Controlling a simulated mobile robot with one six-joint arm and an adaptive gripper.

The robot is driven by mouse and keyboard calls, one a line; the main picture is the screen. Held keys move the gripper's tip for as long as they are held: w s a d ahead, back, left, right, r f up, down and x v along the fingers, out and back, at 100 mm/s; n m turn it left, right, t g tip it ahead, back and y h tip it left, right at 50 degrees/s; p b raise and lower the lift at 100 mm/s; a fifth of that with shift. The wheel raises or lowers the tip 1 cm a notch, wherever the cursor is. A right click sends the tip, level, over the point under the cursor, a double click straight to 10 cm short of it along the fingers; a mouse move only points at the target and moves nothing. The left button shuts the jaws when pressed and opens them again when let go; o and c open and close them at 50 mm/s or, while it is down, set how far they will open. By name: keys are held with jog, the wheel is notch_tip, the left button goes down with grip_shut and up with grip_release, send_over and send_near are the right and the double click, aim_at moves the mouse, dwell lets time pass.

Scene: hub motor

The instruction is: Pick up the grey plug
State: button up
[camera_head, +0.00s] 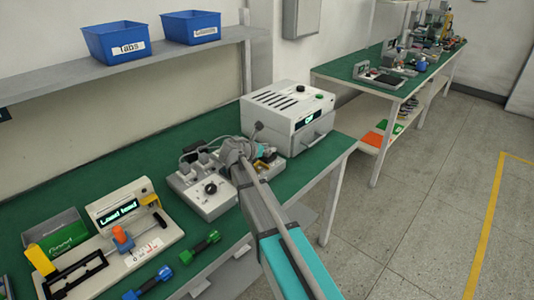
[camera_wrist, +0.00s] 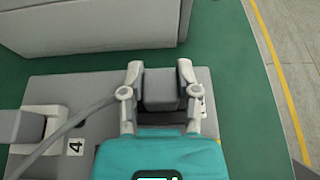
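The grey plug (camera_wrist: 161,88) is a blocky piece between the two fingers of my gripper (camera_wrist: 160,78) in the wrist view. The fingers appear to lie against its left and right sides. Its underside is hidden, so I cannot tell whether it is seated or lifted. In the head view my gripper (camera_head: 240,152) is over the right end of a light grey socket box (camera_head: 213,203) and hides the plug there. Another grey plug (camera_wrist: 32,126) sits at the left in the wrist view, near a label "4". A grey cable runs toward the left finger.
A white instrument box (camera_head: 288,118) stands close behind the socket box. A load test unit (camera_head: 120,235), green (camera_head: 200,246) and blue (camera_head: 147,283) handled parts lie to the left. Blue bins (camera_head: 116,38) are on the shelf. Bare green bench shows at the right.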

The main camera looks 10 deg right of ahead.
grip_shut()
jog(key=shift+r, duration=0.2)
notch_tip(320, 180, up, 2)
jog(key=shift+r+p, duration=0.1)
jog(key=shift+p, duration=1.15)
jog(key=s+a+r+p, duration=0.4)
jog(key=s+r+p, duration=0.6)
jog(key=s, duration=0.3)
jog(key=shift+s+r, duration=0.2)
jog(key=shift+s, duration=0.05)
